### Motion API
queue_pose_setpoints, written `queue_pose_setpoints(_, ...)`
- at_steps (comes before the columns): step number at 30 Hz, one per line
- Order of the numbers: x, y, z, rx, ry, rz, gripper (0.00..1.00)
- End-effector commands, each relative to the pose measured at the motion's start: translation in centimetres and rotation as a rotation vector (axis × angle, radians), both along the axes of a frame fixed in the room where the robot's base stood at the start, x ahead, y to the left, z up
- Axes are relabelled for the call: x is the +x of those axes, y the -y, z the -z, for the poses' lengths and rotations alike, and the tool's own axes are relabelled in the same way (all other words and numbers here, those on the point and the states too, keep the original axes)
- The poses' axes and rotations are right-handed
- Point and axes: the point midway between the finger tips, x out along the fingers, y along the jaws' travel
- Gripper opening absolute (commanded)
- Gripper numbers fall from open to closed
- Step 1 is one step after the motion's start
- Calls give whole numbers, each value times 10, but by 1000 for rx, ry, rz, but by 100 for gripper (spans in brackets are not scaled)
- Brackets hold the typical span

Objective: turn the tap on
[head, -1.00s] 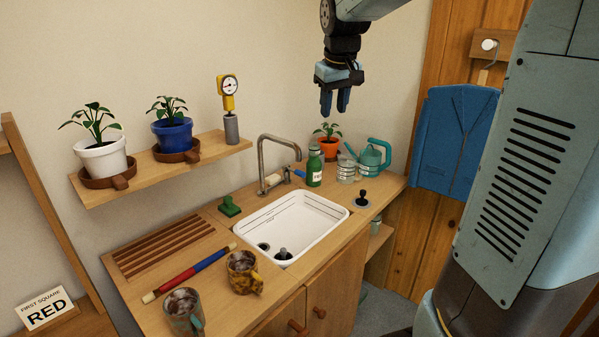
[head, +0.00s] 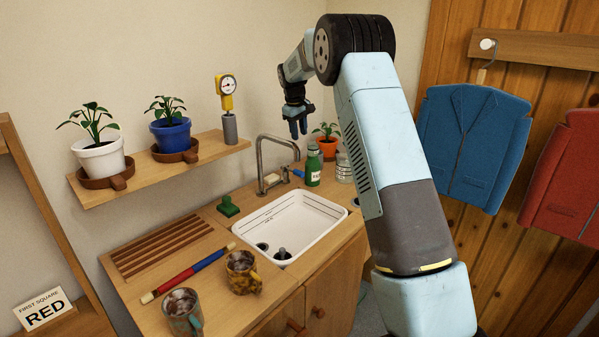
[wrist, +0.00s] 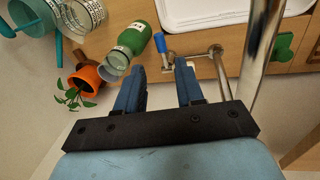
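The metal tap (head: 261,160) stands at the back edge of the white sink (head: 327,213), its spout arching over the basin. Its blue-ended lever (head: 298,172) sits at the right of the tap base. In the wrist view the blue lever (wrist: 160,43) lies just beyond the gap between my fingers, and the tap pipe (wrist: 258,50) rises on the right. My gripper (head: 296,132) points down above and behind the tap, apart from it. In the wrist view my gripper (wrist: 161,70) is open, with nothing between its fingers.
A green bottle (head: 313,166) and an orange potted plant (head: 328,147) stand right of the tap. The wall shelf (head: 215,146) with pots and a gauge is at left.

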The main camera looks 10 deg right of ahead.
Motion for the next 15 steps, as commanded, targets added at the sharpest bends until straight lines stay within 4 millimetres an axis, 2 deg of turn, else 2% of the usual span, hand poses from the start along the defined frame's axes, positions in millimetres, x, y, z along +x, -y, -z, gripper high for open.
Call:
queue_pose_setpoints(1,11,-1,15,-6,-11,-11,37)
queue_pose_setpoints(6,33,-4,47,-23,-33,-43,37)
queue_pose_setpoints(15,44,-4,70,-30,-44,-59,37)
